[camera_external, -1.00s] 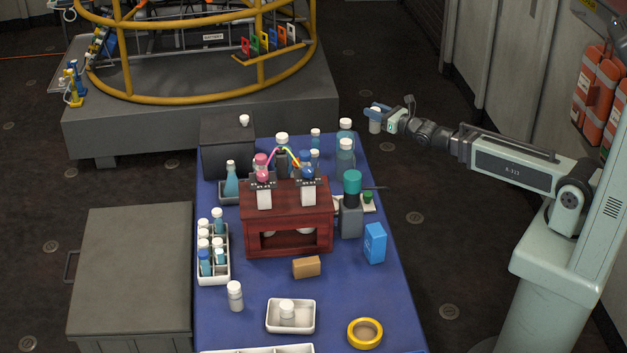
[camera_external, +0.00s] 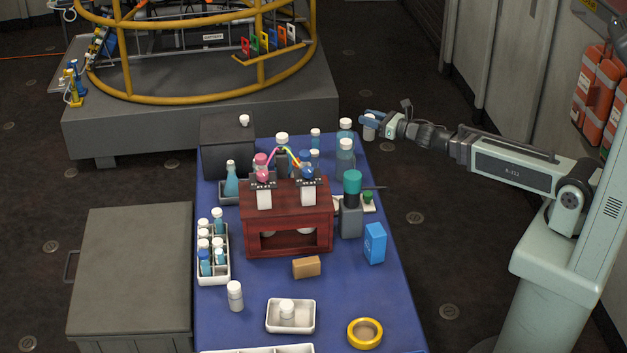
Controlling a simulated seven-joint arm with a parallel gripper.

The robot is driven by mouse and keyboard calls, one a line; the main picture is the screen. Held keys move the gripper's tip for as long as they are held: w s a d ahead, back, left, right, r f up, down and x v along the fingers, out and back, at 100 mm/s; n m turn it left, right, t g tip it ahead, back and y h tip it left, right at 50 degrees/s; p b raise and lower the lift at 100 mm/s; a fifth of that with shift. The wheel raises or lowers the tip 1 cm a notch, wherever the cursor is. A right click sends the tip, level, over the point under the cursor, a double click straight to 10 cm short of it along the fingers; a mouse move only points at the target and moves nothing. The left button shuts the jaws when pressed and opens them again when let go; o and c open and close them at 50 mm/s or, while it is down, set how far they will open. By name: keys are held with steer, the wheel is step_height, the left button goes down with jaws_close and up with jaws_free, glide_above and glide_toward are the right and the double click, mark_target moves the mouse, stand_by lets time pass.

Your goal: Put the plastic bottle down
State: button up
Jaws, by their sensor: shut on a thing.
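My gripper (camera_external: 371,119) is at the upper right of the table, with the arm reaching in from the right. It is shut on a small whitish plastic bottle (camera_external: 369,132), which hangs upright below the fingers. The bottle appears just right of the far right corner of the blue table (camera_external: 385,290), close to a clear bottle with a white cap (camera_external: 346,127). I cannot tell its height or whether it is over the tabletop. The fingers hide its upper part.
Another clear white-capped bottle (camera_external: 345,158) stands near the right edge. A red wooden stand (camera_external: 288,225) fills the middle, with a grey bottle with a green cap (camera_external: 351,218) and a blue box (camera_external: 375,243) beside it. The front has free room around a white tray (camera_external: 291,328) and yellow tape (camera_external: 365,334).

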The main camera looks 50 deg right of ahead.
steer(key=w+a+r+n+g+y, duration=0.1)
steer(key=w+a+r+n+y, duration=0.15)
steer(key=a+r, duration=0.55)
steer(key=w+a+r+n+g+y, duration=0.15)
steer(key=a+r+y, duration=0.3)
steer(key=a, duration=0.65)
steer(key=s+a+r+n+g+y, duration=0.2)
steer(key=a+r, duration=0.1)
steer(key=a, duration=0.5)
steer(key=s+a+r+n+g+y, duration=0.2)
steer(key=a+r, duration=0.2)
steer(key=a, duration=0.3)
steer(key=s+a+r+n+g+y, duration=0.2)
steer(key=s+a+r, duration=0.1)
steer(key=a, duration=0.5)
steer(key=s+a+f+g, duration=0.1)
steer(key=s+a+f, duration=0.6)
steer(key=a, duration=0.2)
steer(key=s+a+f, duration=0.6)
steer(key=s+a, duration=0.1)
steer(key=a, duration=0.3)
steer(key=s+a+f, duration=0.1)
steer(key=s+f, duration=0.2)
steer(key=f, duration=0.5)
steer(key=s+a+f, duration=0.1)
steer(key=s+f, duration=0.1)
steer(key=f, duration=0.7)
steer(key=shift+s+a+f+y, duration=0.2)
steer(key=shift+s+a+y, duration=0.1)
steer(key=shift+s+a, duration=0.1)
